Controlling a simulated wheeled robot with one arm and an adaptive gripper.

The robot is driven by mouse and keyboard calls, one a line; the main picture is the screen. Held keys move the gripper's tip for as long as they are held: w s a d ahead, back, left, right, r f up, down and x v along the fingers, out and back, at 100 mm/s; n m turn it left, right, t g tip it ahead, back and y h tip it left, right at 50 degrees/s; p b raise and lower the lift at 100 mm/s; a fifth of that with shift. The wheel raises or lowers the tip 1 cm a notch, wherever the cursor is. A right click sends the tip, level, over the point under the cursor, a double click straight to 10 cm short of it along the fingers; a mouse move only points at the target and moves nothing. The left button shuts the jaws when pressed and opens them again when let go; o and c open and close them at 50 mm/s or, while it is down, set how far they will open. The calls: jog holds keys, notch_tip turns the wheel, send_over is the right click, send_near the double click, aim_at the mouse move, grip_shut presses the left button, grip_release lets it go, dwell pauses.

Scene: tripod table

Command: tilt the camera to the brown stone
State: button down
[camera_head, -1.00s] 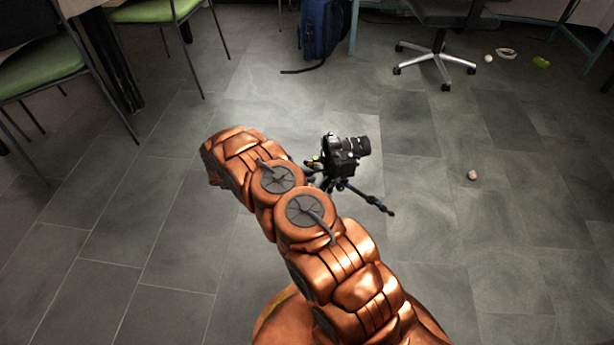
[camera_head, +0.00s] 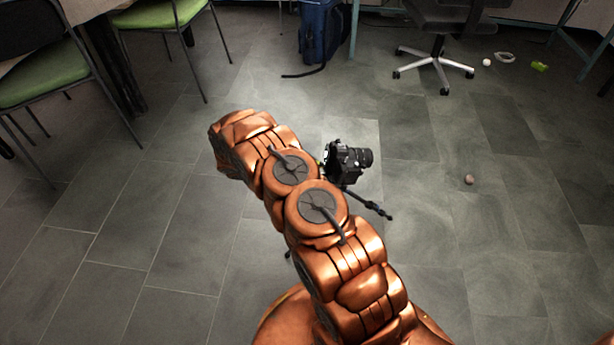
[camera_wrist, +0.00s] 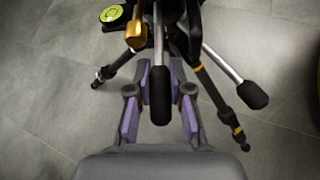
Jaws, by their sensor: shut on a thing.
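The black camera (camera_head: 345,162) sits on its tripod (camera_head: 372,205) just right of my arm in the head view, its lens pointing right. The brown stone (camera_head: 469,180) lies on the bare floor to the right of the camera. In the wrist view my gripper (camera_wrist: 160,105) is shut on the black grip of a tripod handle (camera_wrist: 160,92), with its purple-padded fingers on either side. A second handle (camera_wrist: 252,94) with a black grip sticks out to the right. In the head view my arm hides my gripper and much of the tripod.
A blue backpack (camera_head: 320,35) and an office chair (camera_head: 436,62) stand at the back. Green-seated chairs (camera_head: 40,78) stand left. The floor around the stone is clear.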

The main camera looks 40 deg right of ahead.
jog(key=shift+r+y+p, duration=0.6)
jog(key=shift+r+p, duration=0.2)
jog(key=shift+r, duration=0.15)
jog(key=shift+r+t+y+p, duration=0.15)
jog(key=shift+t+y+p, duration=0.25)
jog(key=shift+y+p, duration=0.15)
jog(key=c, duration=1)
grip_release()
jog(key=v, duration=1.2)
